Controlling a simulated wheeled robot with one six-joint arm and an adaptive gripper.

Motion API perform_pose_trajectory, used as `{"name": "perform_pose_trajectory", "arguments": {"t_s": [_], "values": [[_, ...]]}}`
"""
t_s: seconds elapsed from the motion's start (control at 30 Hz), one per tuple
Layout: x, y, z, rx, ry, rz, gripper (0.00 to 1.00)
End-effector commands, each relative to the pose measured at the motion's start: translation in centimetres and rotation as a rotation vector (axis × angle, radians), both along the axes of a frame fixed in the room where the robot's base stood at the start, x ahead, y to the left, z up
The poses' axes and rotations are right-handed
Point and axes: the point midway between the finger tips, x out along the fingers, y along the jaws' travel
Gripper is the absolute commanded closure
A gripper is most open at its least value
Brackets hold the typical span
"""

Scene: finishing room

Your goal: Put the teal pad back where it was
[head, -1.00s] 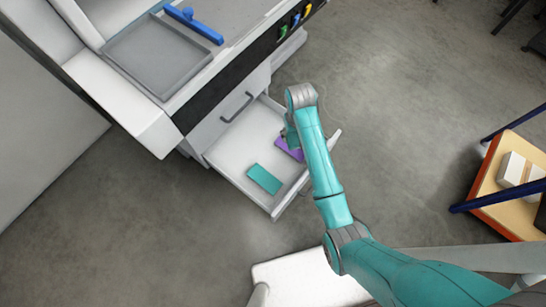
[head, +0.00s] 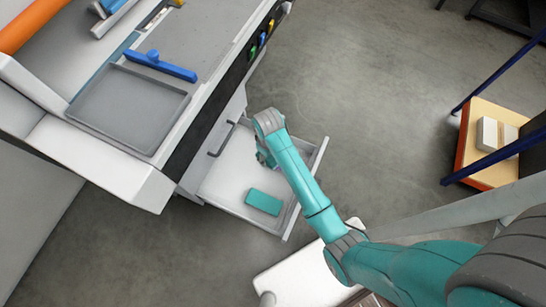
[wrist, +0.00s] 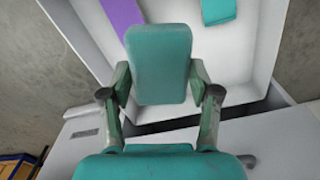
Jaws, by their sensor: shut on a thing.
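My gripper (wrist: 160,82) is shut on a teal pad (wrist: 160,55), a rounded block held between the two fingers in the wrist view. The open white drawer (head: 222,184) lies beyond and below it, and the held pad appears apart from the drawer floor. A second teal piece (head: 264,202) lies flat in the drawer; it also shows at the top of the wrist view (wrist: 217,10). A purple pad (wrist: 124,18) lies to its left in the wrist view. In the head view my arm hides the purple pad and most of my gripper.
A grey tray (head: 128,108) and a blue-handled bar (head: 160,66) rest on the bench above the drawer. An orange-edged table (head: 490,170) with white blocks stands at right. The floor (head: 370,110) between is clear.

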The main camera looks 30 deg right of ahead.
Motion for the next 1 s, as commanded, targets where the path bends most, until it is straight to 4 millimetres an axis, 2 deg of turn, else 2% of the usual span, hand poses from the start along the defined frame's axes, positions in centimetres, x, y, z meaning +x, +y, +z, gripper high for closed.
{"name": "perform_pose_trajectory", "arguments": {"t_s": [0.17, 0.3, 0.4, 0.57, 0.8, 1.0], "values": [[-2.4, 0.0, -1.6, 0.000, 0.003, 0.138, 0.71], [-4.0, 0.0, -4.6, 0.000, 0.005, 0.247, 0.71], [-4.4, 0.0, -6.7, 0.001, 0.004, 0.274, 0.71], [-4.6, 0.0, -8.9, 0.001, 0.001, 0.287, 0.71], [-4.6, 0.0, -12.9, 0.001, 0.002, 0.288, 0.71], [-4.6, 0.0, -14.7, 0.000, 0.000, 0.287, 0.71]]}}
